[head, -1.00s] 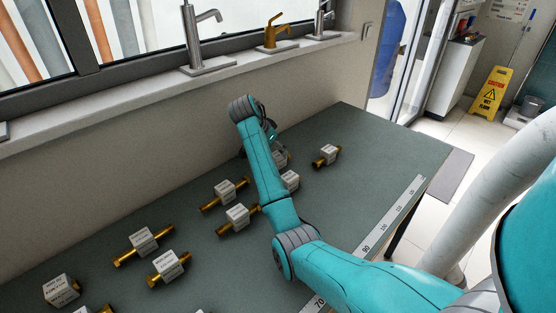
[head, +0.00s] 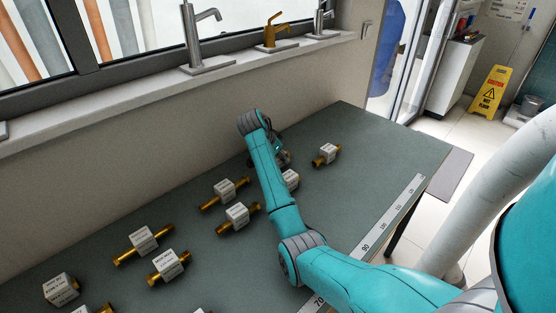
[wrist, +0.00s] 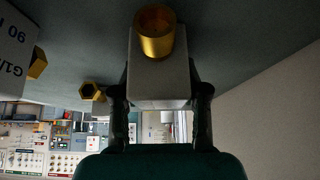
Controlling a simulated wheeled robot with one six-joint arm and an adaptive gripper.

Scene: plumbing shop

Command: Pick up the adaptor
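Several brass fittings, each with a white labelled block around its middle, lie on the grey-green bench. Which is called the adaptor I cannot read. In the wrist view, one white block with a brass end (wrist: 155,38) sits between the two dark fingers of my gripper (wrist: 160,95). The fingers flank its sides closely; I cannot tell whether they press on it.
More fittings (head: 224,193), (head: 238,217) lie left. The wall and window sill (head: 150,94) stand behind. The bench (head: 370,160) is clear at right.

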